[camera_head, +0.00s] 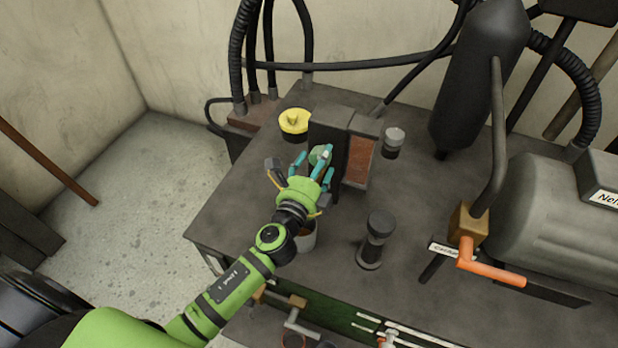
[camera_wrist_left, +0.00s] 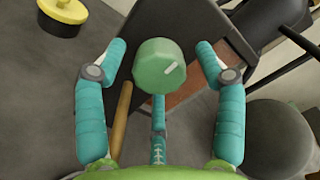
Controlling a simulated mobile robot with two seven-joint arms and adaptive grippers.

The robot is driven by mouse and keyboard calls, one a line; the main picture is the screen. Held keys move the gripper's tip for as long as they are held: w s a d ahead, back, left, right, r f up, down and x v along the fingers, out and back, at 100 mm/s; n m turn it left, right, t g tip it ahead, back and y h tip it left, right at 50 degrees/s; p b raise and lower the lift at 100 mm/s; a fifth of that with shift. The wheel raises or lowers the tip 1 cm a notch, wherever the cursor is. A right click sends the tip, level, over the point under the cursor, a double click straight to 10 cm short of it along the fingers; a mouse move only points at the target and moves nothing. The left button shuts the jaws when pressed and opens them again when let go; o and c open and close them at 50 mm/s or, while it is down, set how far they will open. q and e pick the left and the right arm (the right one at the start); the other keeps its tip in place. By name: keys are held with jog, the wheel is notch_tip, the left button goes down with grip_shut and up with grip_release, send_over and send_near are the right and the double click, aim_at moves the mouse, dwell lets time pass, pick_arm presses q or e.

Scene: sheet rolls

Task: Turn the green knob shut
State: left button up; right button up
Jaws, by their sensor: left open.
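The green knob (camera_head: 319,154) is a short round cap with a white line on its face. In the wrist view a gap shows between the knob and the left and right fingers of the gripper (camera_wrist_left: 160,62). The knob's base and its mount are partly hidden. My right gripper is not in view.
A dark upright block (camera_head: 328,125) stands close behind the green knob. A dark cylinder (camera_head: 376,238), an orange-handled valve (camera_head: 490,272) and a large tank (camera_head: 540,215) stand to the right.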

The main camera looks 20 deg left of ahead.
pick_arm(q)
jog(key=s, duration=1)
jog(key=shift+s+a, duration=0.15)
jog(key=shift+s, duration=0.25)
